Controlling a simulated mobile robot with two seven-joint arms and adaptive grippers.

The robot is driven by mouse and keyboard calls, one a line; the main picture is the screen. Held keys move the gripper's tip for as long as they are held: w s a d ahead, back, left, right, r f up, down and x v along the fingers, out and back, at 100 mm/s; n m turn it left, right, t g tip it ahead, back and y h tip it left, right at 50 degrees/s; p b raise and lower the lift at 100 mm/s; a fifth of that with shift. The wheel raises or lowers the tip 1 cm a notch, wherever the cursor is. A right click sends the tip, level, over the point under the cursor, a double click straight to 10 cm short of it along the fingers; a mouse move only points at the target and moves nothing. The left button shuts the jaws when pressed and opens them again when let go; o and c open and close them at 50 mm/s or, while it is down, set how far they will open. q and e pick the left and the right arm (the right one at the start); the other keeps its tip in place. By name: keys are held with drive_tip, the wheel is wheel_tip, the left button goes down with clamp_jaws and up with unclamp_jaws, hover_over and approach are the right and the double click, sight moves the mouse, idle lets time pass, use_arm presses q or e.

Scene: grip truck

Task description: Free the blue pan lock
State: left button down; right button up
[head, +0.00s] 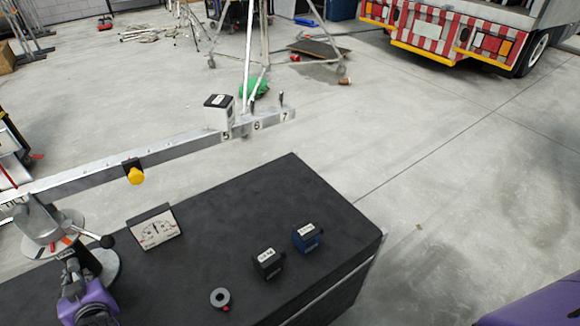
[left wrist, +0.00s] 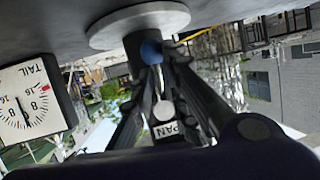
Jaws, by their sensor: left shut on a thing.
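The blue pan lock (left wrist: 151,51) shows as a round blue knob in the left wrist view, under a pale round plate (left wrist: 140,22). My left gripper (left wrist: 158,68) is shut on it, with one dark finger on each side of the knob. A PAN label (left wrist: 168,130) shows between the fingers. In the head view my left gripper (head: 76,266) is at the lower left, beside the pale stand of the crane head (head: 100,262). The knob is hidden there. My right gripper is out of view.
A black box top (head: 215,235) carries a dial gauge (head: 153,228), a black block (head: 268,263), a blue block (head: 307,237) and a grey ring (head: 220,298). A long metal arm (head: 90,172) with a yellow knob (head: 135,175) crosses above. Black ball lever (head: 106,241) is close by.

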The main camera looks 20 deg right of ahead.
use_arm(q)
drive_tip(key=shift+w+d+f+h+p, duration=0.1)
drive_tip(key=shift+d+f+h+p, duration=0.2)
drive_tip(key=shift+d, duration=0.3)
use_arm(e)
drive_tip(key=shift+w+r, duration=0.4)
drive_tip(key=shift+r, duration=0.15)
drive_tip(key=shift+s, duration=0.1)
use_arm(q)
drive_tip(key=c, duration=2)
unclamp_jaws()
drive_tip(key=shift+c, duration=0.2)
drive_tip(key=shift+o, duration=1.2)
drive_tip(key=shift+d+r, duration=0.1)
drive_tip(key=shift+d, duration=0.05)
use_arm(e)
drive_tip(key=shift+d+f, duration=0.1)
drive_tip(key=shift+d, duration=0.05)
use_arm(q)
drive_tip(key=shift+a+r, duration=0.15)
drive_tip(key=shift+a, duration=0.1)
